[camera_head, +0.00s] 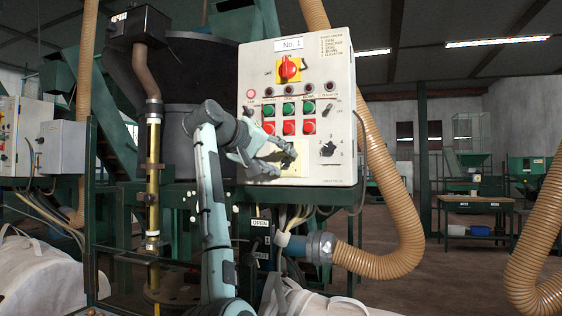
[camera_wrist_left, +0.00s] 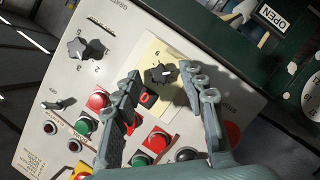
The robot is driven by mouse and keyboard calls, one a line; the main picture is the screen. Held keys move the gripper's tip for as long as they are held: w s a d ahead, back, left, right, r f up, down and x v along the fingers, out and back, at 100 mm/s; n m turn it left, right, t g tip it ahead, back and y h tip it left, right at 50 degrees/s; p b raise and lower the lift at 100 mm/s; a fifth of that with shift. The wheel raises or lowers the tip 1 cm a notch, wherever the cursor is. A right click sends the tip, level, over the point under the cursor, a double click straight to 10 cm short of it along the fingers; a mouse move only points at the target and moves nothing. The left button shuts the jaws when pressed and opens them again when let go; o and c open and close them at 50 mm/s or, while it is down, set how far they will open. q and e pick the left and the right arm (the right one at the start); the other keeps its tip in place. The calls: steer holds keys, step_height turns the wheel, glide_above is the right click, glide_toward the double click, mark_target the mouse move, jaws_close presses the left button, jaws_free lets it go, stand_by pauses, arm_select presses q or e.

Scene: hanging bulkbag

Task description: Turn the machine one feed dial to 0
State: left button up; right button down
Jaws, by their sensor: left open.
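The white No. 1 control panel (camera_head: 345,90) faces me. A black dial (camera_wrist_left: 160,74) sits on a pale yellow plate (camera_wrist_left: 150,58) low on the panel; its light pointer mark points right in the left wrist view. One digit shows beside it, but the dial's name is not readable. A second black dial (camera_wrist_left: 78,48) with several numbers around it also shows in the head view (camera_head: 328,149). My left gripper (camera_head: 283,158) is open in front of the yellow plate. In the left wrist view its fingertips (camera_wrist_left: 162,80) lie either side of the plate's dial; contact cannot be told.
Green and red buttons (camera_head: 289,108), a red switch on yellow (camera_head: 289,69) and a small lever switch (camera_head: 327,111) are close by on the panel. A ribbed tan hose (camera_head: 400,215) curves past its right side. White bags (camera_head: 40,275) stand low at left.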

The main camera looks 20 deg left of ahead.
arm_select(q)
steer(key=v, duration=1.1)
steer(key=shift+s, duration=0.25)
steer(key=shift+a, duration=0.1)
